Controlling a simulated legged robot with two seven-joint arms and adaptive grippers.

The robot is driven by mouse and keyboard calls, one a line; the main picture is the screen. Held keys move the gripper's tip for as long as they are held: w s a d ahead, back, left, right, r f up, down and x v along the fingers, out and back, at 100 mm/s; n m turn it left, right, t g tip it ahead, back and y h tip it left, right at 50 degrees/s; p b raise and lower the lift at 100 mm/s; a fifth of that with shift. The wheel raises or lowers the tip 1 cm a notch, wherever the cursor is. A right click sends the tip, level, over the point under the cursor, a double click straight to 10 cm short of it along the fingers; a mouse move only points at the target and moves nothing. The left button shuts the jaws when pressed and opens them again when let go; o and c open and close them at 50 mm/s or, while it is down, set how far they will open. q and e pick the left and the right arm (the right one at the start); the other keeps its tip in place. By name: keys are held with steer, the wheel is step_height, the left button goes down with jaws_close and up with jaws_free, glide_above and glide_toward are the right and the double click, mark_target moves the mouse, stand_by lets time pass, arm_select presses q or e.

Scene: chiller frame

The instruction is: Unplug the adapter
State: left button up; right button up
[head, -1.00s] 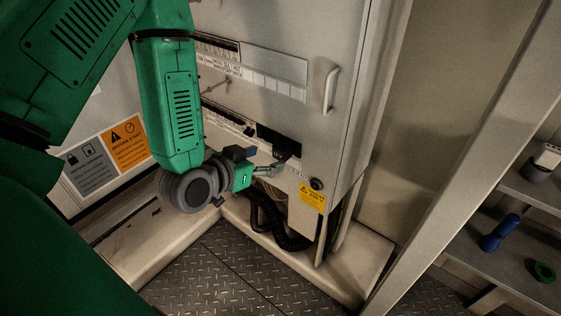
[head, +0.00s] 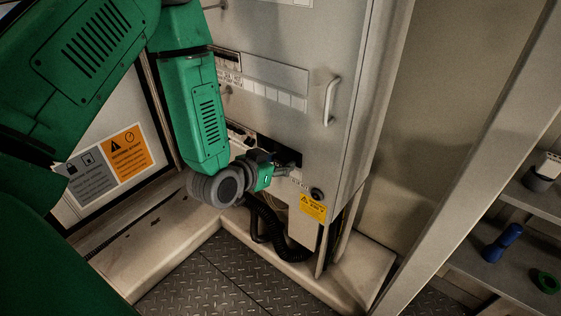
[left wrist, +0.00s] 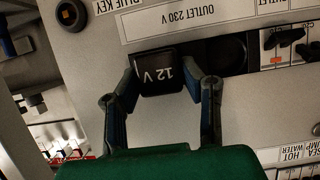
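The black adapter marked "12 V" (left wrist: 158,75) sits at the panel opening below the "OUTLET 230 V" label in the left wrist view; the label reads upside down. My left gripper (left wrist: 160,78) has one finger on each side of it, the tips very close to or touching its sides. Whether the fingers press on it cannot be told. In the head view my left gripper (head: 284,172) is at the lower edge of the dark opening, and the adapter is mostly hidden by the gripper and shadow. My right gripper is not in view.
The grey cabinet (head: 255,122) has a door handle (head: 329,101), a round key switch (head: 317,194) and a yellow sticker (head: 312,208). A black corrugated hose (head: 270,235) hangs below. Shelves at the right hold a blue object (head: 502,243) and a green ring (head: 545,281).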

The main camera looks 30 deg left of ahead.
arm_select(q)
steer(key=o, duration=0.3)
steer(key=shift+a, duration=0.2)
jaws_close()
steer(key=shift+s, duration=0.5)
steer(key=shift+s+a, duration=0.1)
steer(key=shift+s, duration=1.85)
steer(key=shift+s, duration=0.1)
steer(key=s+p, duration=0.1)
steer(key=s, duration=0.5)
steer(key=shift+a+p, duration=0.2)
steer(key=shift+p, duration=0.1)
steer(key=shift+w, duration=0.1)
